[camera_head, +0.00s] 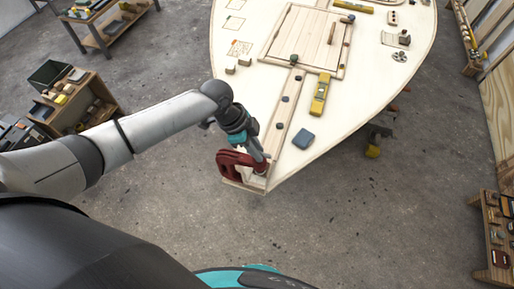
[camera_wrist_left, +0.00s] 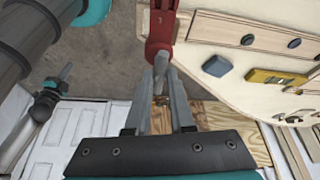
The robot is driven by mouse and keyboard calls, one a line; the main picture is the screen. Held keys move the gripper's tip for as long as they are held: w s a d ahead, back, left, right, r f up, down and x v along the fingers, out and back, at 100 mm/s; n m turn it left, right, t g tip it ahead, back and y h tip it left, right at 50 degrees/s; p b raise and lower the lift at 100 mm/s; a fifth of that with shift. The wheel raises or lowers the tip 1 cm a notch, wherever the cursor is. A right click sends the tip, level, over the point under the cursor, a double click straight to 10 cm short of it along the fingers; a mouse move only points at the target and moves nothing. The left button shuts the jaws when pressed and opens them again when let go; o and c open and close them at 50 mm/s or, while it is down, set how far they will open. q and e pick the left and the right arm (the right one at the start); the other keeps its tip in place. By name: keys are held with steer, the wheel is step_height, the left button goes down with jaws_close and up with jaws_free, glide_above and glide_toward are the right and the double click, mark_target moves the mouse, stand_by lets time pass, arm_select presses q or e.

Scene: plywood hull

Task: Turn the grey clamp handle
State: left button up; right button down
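The red clamp (camera_head: 230,160) sits on the near tip of the plywood hull. It also shows at the top of the left wrist view (camera_wrist_left: 160,24). Its grey handle (camera_wrist_left: 162,62) lies between the fingertips of my left gripper (camera_head: 262,166), which look closed on it. The gripper comes down from above at the hull tip, and its fingers hide part of the handle. In the left wrist view my other arm shows at the left, with what looks like its gripper (camera_wrist_left: 65,72) at the end, small and apart from the clamp.
The hull (camera_head: 330,130) carries a yellow level (camera_head: 320,94), a blue-grey block (camera_head: 303,139) and several small dark pieces along a wooden strip. A shelf unit (camera_head: 75,104) stands at the left, and a small rack (camera_head: 494,235) at the lower right. The floor around the hull tip is clear.

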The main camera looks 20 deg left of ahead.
arm_select(q)
jaws_close()
steer(key=n+p, duration=0.2)
steer(key=p, duration=0.1)
steer(key=n+t+p, duration=0.1)
steer(key=p, duration=0.1)
steer(key=shift+s+r+n, duration=0.1)
steer(key=shift+r+n, duration=0.15)
steer(key=shift+n, duration=0.05)
steer(key=shift+f+n+t+y+p, duration=0.2)
steer(key=shift+n+t+y+p, duration=0.15)
steer(key=shift+n+p, duration=0.55)
steer(key=o, duration=0.7)
jaws_free()
